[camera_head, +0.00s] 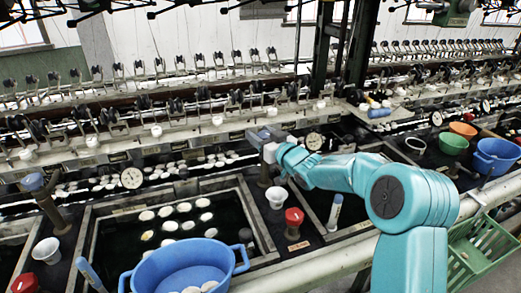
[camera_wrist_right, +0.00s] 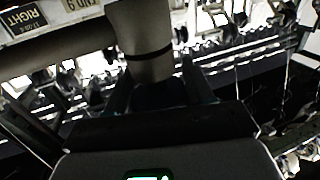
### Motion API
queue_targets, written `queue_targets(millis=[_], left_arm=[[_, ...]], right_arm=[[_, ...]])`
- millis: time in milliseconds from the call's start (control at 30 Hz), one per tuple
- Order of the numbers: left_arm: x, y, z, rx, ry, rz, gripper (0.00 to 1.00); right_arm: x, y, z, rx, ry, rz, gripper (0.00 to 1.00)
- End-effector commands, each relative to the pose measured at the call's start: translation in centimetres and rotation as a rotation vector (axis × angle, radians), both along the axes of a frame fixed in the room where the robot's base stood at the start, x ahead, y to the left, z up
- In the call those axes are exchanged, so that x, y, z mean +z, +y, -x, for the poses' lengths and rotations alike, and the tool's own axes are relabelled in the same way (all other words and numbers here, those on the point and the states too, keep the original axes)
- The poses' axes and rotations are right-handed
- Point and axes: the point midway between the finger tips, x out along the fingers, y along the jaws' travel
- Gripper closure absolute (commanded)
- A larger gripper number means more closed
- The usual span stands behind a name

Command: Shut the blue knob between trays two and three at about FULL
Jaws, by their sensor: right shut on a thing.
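My right gripper (camera_head: 264,142) reaches in from the right, over the divider between two dark basins, and is shut at the top of a dark upright stem (camera_head: 265,172). The knob on that stem is mostly hidden by the gripper, so its setting cannot be read. In the right wrist view a grey cylinder with a dark band (camera_wrist_right: 145,45) stands between the fingers (camera_wrist_right: 157,88). Another blue knob (camera_head: 32,181) sits on a slanting pipe at the far left. The near basin (camera_head: 92,232) holds white cocoons in dark water. My left gripper is not in view.
A white cup (camera_head: 276,197) and a red knob (camera_head: 294,216) stand on the divider below the gripper. A round dial (camera_head: 314,141) is right of it. A large blue tub (camera_head: 184,268) is at the front. Reeling machinery fills the back.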

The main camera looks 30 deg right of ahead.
Motion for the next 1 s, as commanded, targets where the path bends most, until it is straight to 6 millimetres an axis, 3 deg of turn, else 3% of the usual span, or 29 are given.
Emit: queue_targets(millis=[33, 100, 300, 1000], left_arm=[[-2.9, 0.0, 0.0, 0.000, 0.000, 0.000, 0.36], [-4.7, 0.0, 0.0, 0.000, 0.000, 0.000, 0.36], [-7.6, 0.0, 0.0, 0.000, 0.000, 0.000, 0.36], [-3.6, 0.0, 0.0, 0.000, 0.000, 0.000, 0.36]], right_arm=[[-1.2, 0.1, 0.0, -0.030, -0.007, 0.001, 0.79], [-1.2, 0.1, 0.0, -0.079, -0.006, 0.001, 0.79], [-0.7, -0.1, 0.0, -0.215, -0.002, -0.003, 0.79], [0.1, -0.8, 0.1, -0.526, 0.003, 0.002, 0.78]])
